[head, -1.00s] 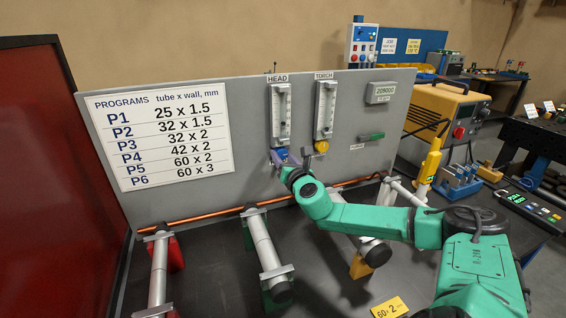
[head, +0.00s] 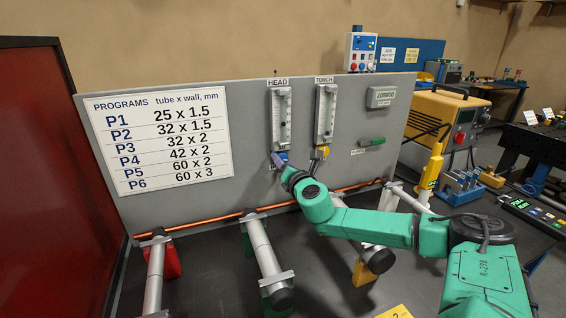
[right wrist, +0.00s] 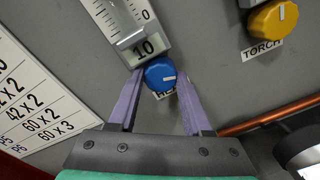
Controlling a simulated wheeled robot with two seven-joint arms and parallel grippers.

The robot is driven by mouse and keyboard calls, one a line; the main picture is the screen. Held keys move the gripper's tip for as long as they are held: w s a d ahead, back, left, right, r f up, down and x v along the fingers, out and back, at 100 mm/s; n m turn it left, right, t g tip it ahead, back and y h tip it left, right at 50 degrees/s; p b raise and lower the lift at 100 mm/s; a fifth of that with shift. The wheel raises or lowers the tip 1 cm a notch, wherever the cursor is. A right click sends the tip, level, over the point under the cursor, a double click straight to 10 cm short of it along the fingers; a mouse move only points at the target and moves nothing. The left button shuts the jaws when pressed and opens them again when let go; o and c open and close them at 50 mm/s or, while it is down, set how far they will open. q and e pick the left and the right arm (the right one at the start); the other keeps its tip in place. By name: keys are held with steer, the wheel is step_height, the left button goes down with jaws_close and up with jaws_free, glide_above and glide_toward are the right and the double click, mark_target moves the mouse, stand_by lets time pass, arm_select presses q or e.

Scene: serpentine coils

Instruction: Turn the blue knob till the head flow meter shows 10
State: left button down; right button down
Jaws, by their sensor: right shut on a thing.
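The blue knob (right wrist: 161,76) sits on the grey panel below the head flow meter (head: 281,118), its white mark pointing right in the right wrist view. The meter also shows in the right wrist view (right wrist: 122,15), where the box at its lower end reads 10. The small scale and any float are too unclear to read. My right gripper (right wrist: 162,74) is shut on the blue knob, one purple finger on each side. In the head view this gripper (head: 283,162) largely hides the knob. My left gripper is in neither view.
The yellow torch knob (right wrist: 274,19) and torch flow meter (head: 326,114) are just right of the head meter. A copper tube (head: 195,222) runs along below the panel. A programs chart (head: 158,135) is at left. A green-handled switch (head: 372,141) is farther right.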

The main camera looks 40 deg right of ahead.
steer(key=shift+c, duration=1.7)
jaws_free()
steer(key=shift+d+r, duration=0.1)
steer(key=shift+d, duration=0.1)
steer(key=shift+a, duration=0.1)
